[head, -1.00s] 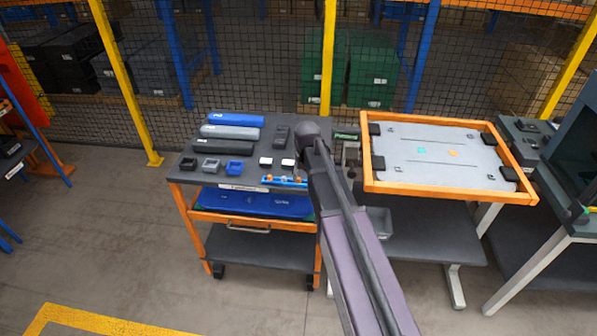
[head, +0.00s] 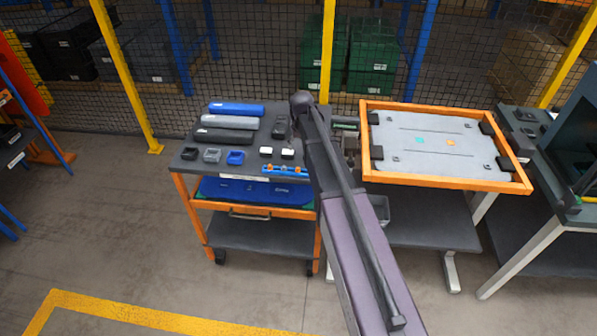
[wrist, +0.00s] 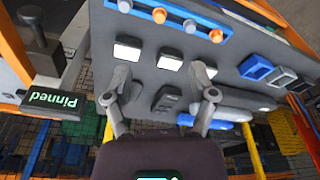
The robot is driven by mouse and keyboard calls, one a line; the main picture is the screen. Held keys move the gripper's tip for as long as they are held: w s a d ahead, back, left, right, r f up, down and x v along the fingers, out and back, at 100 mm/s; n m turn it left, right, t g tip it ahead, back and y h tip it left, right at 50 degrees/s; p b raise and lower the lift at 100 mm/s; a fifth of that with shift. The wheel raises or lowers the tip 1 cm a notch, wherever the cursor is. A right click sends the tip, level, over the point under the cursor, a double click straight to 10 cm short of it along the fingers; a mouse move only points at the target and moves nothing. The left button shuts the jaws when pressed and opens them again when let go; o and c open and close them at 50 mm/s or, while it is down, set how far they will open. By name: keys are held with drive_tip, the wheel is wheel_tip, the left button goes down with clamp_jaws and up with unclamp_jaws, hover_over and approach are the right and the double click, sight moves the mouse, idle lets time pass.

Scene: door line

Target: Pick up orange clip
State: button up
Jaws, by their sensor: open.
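Two orange clips sit on a blue rail (wrist: 175,17) at the top of the wrist view: one (wrist: 159,15) left of centre and one (wrist: 216,35) at the right end. Grey pieces sit between and beside them. The rail (head: 285,170) also shows on the front of the cart top in the head view, where the clips are tiny. My gripper (wrist: 160,97) is open and empty above the cart top, its fingers spread apart, with the rail beyond the fingertips. In the head view my arm hides the gripper.
White-topped blocks (wrist: 127,50) lie between the rail and my fingers. Blue and grey bins (wrist: 256,67) stand to the right. A "Pinned" sign (wrist: 52,100) and dark post are at left. An orange-framed tray (head: 440,180) stands right of the cart (head: 190,165).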

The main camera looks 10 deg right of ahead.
drive_tip(key=b, duration=0.8)
hover_over(298, 168)
drive_tip(key=shift+s+f, duration=0.2)
drive_tip(key=shift+f, duration=1.8)
drive_tip(key=shift+s+f, duration=0.2)
drive_tip(key=shift+f, duration=1.8)
drive_tip(key=shift+f, duration=0.15)
drive_tip(key=shift+w+f+b, duration=0.2)
drive_tip(key=shift+f+b, duration=1)
drive_tip(key=shift+f, duration=0.05)
drive_tip(key=shift+w+f+b, duration=0.2)
drive_tip(key=shift+f+b, duration=0.95)
drive_tip(key=shift+f, duration=0.05)
drive_tip(key=c, duration=0.8)
